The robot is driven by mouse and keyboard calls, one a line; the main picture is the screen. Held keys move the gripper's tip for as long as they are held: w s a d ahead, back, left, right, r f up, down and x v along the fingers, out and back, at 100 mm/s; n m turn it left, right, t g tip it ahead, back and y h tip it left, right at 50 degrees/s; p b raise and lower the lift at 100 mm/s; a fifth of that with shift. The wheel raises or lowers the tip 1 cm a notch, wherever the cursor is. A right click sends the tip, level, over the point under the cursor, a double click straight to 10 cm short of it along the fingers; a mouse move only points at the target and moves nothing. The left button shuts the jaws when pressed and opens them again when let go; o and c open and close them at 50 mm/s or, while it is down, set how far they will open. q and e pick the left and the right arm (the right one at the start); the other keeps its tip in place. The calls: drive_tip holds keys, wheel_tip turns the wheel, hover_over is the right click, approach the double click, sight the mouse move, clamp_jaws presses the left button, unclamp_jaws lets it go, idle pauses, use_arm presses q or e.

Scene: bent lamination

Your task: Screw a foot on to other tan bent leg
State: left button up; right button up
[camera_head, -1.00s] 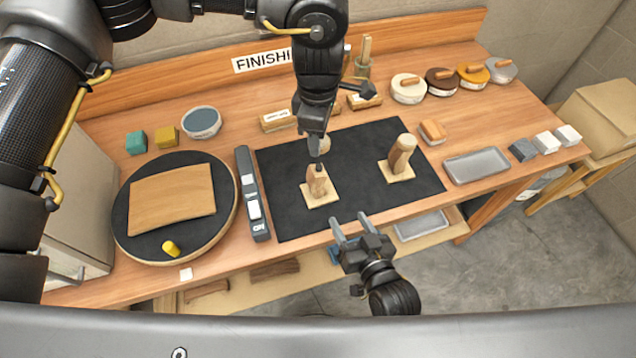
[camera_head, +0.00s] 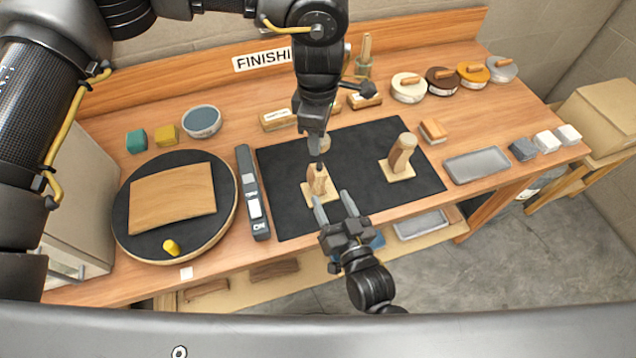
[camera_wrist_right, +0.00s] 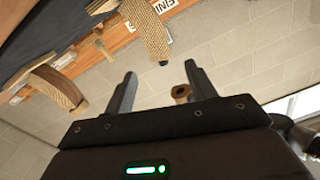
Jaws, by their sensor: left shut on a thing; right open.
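In the head view, one tan bent leg (camera_head: 317,184) stands upright on the mat on a square base (camera_head: 321,196), with a small dark tip. A second tan leg (camera_head: 401,157) stands on another base to the right. My left gripper (camera_head: 318,150) is directly above the first leg, shut on what looks like the round tan foot (camera_head: 326,143), mostly hidden. My right gripper (camera_head: 333,206) is open and empty, just in front of the first leg's base. The right wrist view shows a curved leg (camera_wrist_right: 148,28) and a round tan piece with a hole (camera_wrist_right: 180,92) beyond its fingers.
The black mat (camera_head: 275,195) is clear around the bases. A grey bar tool (camera_head: 252,195) and a round turntable (camera_head: 215,228) with a bent board (camera_head: 172,199) lie left. A grey tray (camera_head: 477,166) and small blocks are right. Jars and brushes stand along the back.

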sight(321, 178)
drive_tip(key=x, duration=0.8)
drive_tip(key=shift+w+a+f, duration=0.1)
drive_tip(key=shift+w, duration=0.05)
clamp_jaws()
